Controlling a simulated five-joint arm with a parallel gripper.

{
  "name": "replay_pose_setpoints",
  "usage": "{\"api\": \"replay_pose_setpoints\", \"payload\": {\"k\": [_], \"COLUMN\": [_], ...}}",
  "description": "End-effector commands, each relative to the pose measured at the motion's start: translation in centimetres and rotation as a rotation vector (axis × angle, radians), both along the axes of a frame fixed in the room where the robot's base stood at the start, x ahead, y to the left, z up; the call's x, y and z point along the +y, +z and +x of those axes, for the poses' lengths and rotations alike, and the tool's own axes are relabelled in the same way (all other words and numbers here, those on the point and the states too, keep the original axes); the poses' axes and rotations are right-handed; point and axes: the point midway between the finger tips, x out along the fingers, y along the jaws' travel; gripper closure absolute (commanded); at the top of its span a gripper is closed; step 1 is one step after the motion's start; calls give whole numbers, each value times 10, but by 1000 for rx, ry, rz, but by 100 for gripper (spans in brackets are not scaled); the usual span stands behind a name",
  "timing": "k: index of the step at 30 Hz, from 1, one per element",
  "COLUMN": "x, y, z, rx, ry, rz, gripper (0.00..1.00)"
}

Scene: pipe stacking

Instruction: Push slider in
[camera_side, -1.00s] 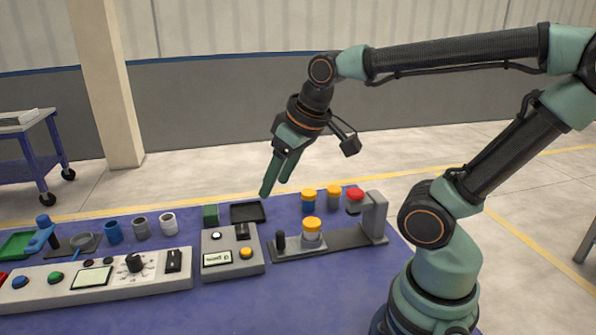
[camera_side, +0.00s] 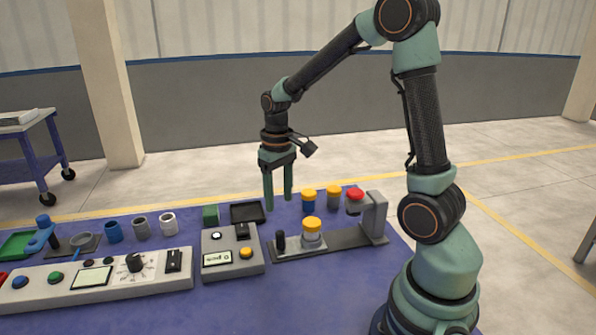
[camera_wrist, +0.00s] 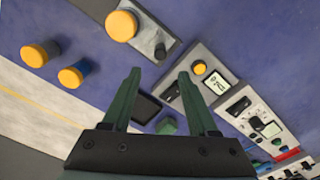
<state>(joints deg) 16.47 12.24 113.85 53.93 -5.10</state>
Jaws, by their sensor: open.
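The slider is a light grey carriage (camera_side: 312,243) on a dark rail (camera_side: 345,243), with a black upright handle (camera_side: 280,241) at its left end. A jar with a yellow-orange lid (camera_side: 312,224) stands upright on it. A grey post (camera_side: 376,216) with a red-topped arm (camera_side: 355,194) rises at the rail's right end, apart from the jar. My gripper (camera_side: 278,203) is open and empty, pointing down behind the handle, apart from it. In the wrist view my fingertips (camera_wrist: 158,75) are spread, with the black handle (camera_wrist: 160,50) ahead of them and the jar lid (camera_wrist: 121,26) beyond.
Two more yellow-lidded jars, one blue (camera_side: 309,200) and one grey (camera_side: 333,197), stand behind the rail. A black tray (camera_side: 248,212) and green block (camera_side: 210,214) lie left of my gripper. A control box (camera_side: 232,250) stands left of the rail. The blue tabletop in front is clear.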

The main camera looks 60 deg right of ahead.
Motion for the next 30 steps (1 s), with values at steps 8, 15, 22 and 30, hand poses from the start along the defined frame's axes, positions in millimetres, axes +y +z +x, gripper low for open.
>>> {"api": "replay_pose_setpoints", "payload": {"k": [8,15,22,30], "x": [1,1,1,1], "y": [-52,-91,-108,-110], "z": [-2,-2,-1,0], "rx": [8,5,1,0], "ry": [1,1,1,1], "rz": [3,1,0,0], "gripper": [41,41,41,41]}}
